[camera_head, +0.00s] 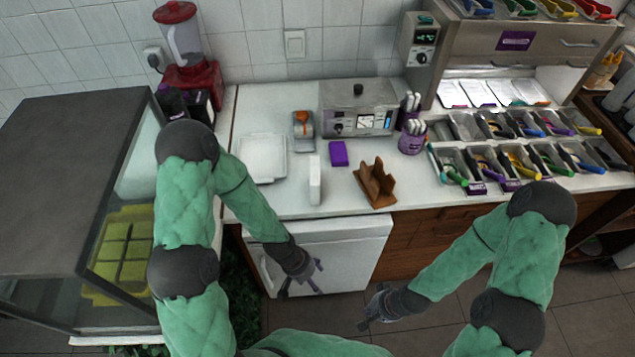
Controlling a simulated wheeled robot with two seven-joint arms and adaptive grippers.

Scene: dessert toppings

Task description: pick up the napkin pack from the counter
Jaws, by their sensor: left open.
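A white upright pack (315,180), which looks like the napkin pack, stands near the front edge of the white counter (285,202). A brown wooden holder (376,184) with upright slats sits to its right, apart from it. My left gripper (302,286) is open and empty, in front of the counter and below the pack in the picture. My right gripper (366,313) is further right and nearer to me, also away from the counter. Its fingers are small and dark, so I cannot tell whether it is open or shut.
A white tray (262,158) lies left of the pack. A purple box (338,153) and a metal appliance (358,108) stand behind it. Topping bins (500,160) fill the right side. A glass display case (75,180) is at the left, and a white appliance door (335,250) lies below the counter.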

